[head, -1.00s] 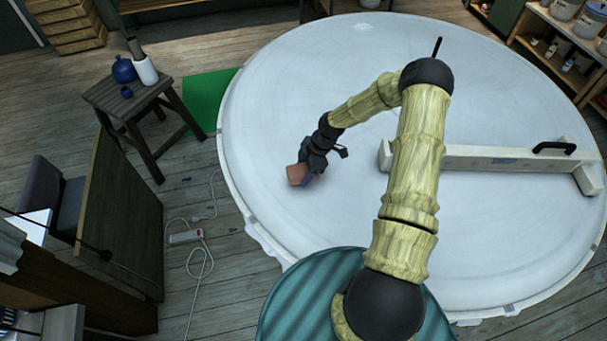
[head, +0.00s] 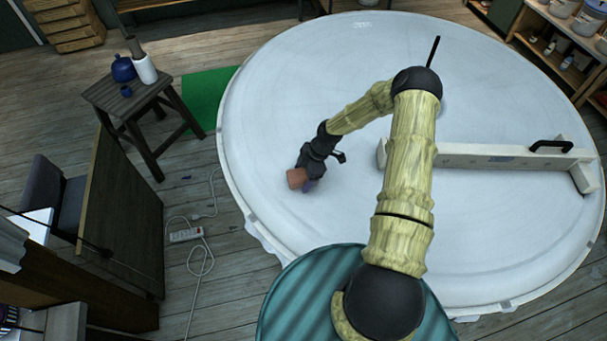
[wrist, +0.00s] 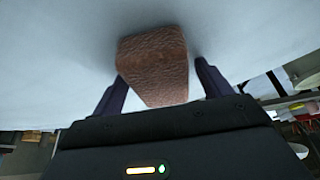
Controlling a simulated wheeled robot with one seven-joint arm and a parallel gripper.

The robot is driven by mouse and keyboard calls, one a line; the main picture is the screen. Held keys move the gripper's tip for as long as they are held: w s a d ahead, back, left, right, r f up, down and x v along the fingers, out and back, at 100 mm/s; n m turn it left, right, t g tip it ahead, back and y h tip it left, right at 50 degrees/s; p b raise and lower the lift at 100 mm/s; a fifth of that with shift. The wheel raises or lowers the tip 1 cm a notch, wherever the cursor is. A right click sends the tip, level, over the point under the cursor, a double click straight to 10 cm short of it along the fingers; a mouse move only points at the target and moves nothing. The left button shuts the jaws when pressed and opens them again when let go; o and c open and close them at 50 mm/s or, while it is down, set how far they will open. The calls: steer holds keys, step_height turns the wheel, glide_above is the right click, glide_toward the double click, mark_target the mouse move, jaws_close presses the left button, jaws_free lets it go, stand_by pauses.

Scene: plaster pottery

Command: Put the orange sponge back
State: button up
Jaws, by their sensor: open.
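The orange sponge (head: 297,178) is a brownish-orange block at the left part of the large round white table (head: 262,122). My gripper (head: 308,182) is at the sponge. In the wrist view the sponge (wrist: 154,62) sits between the two dark fingers of my gripper (wrist: 158,82). The fingers are open, with a gap visible beside the sponge on the right; the left finger is close to its side. The sponge's underside and its contact with the table are hard to make out.
A white beam with a black handle (head: 490,158) lies across the right of the table. A wooden stool (head: 128,98) with a blue vase (head: 123,69) and a white cup (head: 145,71) stands left of the table. The table around the sponge is clear.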

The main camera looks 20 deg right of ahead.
steer(key=b+v, duration=0.4)
steer(key=v, duration=0.8)
steer(key=shift+r, duration=0.2)
steer(key=s+a+r+m+t+h, duration=0.1)
steer(key=s+a+r+m+h, duration=0.1)
steer(key=s+r+m, duration=0.6)
steer(key=s+a+r+m+t+h, duration=0.1)
steer(key=s+a+r+m+h, duration=0.1)
steer(key=s+r+m, duration=0.6)
steer(key=s+a+m, duration=0.1)
steer(key=s+m, duration=0.1)
steer(key=s, duration=0.1)
steer(key=shift+s+r+t+h, duration=0.15)
steer(key=shift+r+t+h, duration=0.15)
steer(key=shift+f, duration=0.1)
